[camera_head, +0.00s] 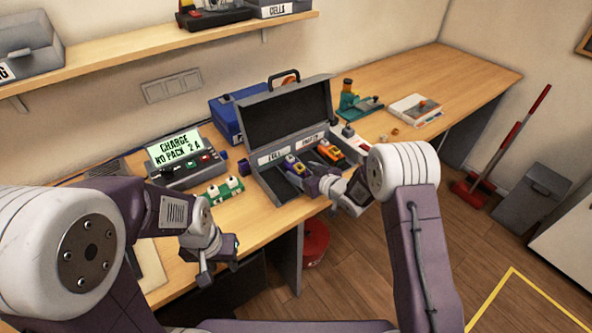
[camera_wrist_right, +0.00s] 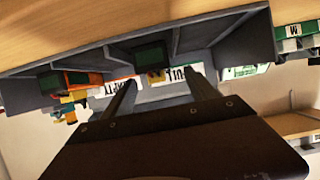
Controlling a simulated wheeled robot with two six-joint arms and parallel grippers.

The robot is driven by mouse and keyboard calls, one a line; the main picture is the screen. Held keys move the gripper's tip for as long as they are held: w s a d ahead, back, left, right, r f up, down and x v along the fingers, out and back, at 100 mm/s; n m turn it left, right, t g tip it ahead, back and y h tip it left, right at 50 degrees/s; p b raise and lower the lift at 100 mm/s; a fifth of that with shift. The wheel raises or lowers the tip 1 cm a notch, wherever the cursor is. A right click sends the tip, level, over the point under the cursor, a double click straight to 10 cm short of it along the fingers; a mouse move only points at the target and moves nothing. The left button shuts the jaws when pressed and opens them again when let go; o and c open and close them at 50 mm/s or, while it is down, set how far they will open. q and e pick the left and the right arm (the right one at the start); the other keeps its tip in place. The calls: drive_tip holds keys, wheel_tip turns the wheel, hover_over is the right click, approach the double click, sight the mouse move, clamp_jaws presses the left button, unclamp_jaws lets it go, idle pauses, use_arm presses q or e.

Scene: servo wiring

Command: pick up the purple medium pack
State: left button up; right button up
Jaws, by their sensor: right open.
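The purple pack (camera_head: 293,164) lies in the open grey case, in the compartment left of the orange pack (camera_head: 329,151). My right gripper (camera_head: 318,183) is at the front of the case, close to the purple pack. In the right wrist view my right gripper (camera_wrist_right: 163,92) is open, its two fingers apart. A dark-topped pack (camera_wrist_right: 151,58) with a yellow connector shows beyond the fingertips, between them; I take it for the purple one. Contact cannot be told. My left gripper (camera_head: 212,265) hangs at the table's front edge, away from the case; its jaw opening is unclear.
The grey case (camera_head: 262,186) has its lid up behind the packs. A charger (camera_head: 185,170) with a lit screen and a green board (camera_head: 225,189) stand to its left. A blue case (camera_head: 222,115) is behind. The table's far right is mostly clear.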

sight(297, 166)
drive_tip(key=x, duration=0.5)
drive_tip(key=shift+w+d+p, duration=0.1)
drive_tip(key=shift+w+p, duration=0.1)
drive_tip(key=shift+p, duration=0.2)
drive_tip(key=shift+c, duration=0.6)
drive_tip(key=shift+r, duration=0.1)
clamp_jaws()
